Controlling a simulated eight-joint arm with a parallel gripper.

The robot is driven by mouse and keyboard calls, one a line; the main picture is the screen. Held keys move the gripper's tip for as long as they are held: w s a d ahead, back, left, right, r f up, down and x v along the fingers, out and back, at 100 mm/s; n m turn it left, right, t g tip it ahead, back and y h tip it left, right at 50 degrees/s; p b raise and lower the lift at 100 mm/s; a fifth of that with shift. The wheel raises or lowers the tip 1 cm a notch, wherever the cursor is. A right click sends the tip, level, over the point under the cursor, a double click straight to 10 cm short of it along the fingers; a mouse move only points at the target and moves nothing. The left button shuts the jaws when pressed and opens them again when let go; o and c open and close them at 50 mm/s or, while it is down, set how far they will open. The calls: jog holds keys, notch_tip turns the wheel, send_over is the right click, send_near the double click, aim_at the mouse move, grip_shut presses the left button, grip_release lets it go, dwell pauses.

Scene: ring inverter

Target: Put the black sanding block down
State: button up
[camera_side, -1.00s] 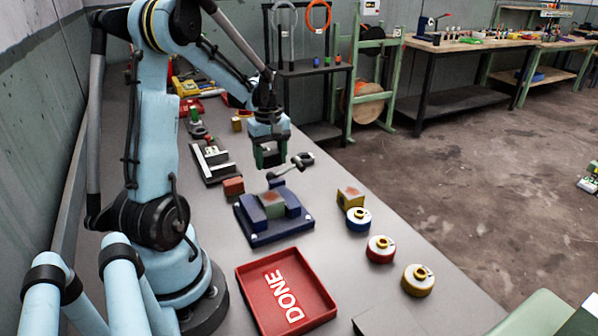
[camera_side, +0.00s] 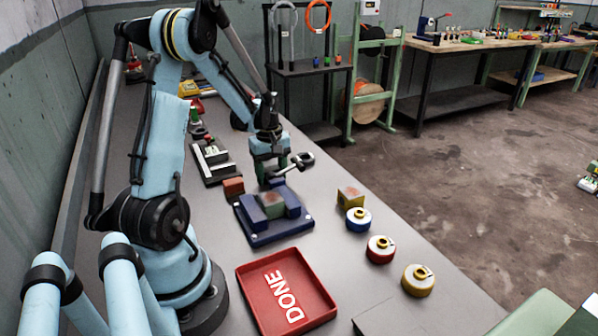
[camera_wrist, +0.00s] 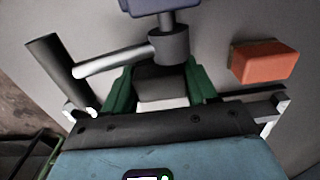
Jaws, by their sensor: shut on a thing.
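My gripper (camera_side: 268,175) is low over the grey bench, just behind the blue vise (camera_side: 262,234). In the wrist view its green fingers are shut on a dark block (camera_wrist: 160,84), the black sanding block. In the side view the fingers and the vise hide this block, and I cannot tell whether it touches the bench. The vise's grey crank handle (camera_side: 292,163) is very close to the fingers, and in the wrist view the crank (camera_wrist: 108,60) passes just beyond the block.
A greenish block with a rusty top (camera_side: 271,203) sits between the vise jaws. An orange-red block (camera_side: 233,186) lies left of my gripper. A yellow block (camera_side: 350,196), several round pots (camera_side: 380,249) and the red DONE tray (camera_side: 322,299) stand nearer the camera.

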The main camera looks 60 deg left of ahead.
aim_at(271, 168)
jog(key=shift+f, duration=0.2)
jog(key=o, duration=0.9)
notch_tip(271, 168, up, 12)
jog(key=r, duration=0.1)
jog(key=d+m+t, duration=0.2)
jog(key=d+m, duration=0.4)
jog(key=d, duration=0.3)
jog(key=d+m+t, duration=0.2)
jog(key=d+m, duration=0.4)
jog(key=d, duration=0.3)
jog(key=d+r+m+t, duration=0.1)
jog(key=d+m+t, duration=0.2)
jog(key=d+m, duration=0.3)
jog(key=shift+w+d, duration=0.15)
jog(key=shift+d, duration=0.75)
jog(key=shift+w+d, duration=0.1)
jog(key=shift+d, duration=0.75)
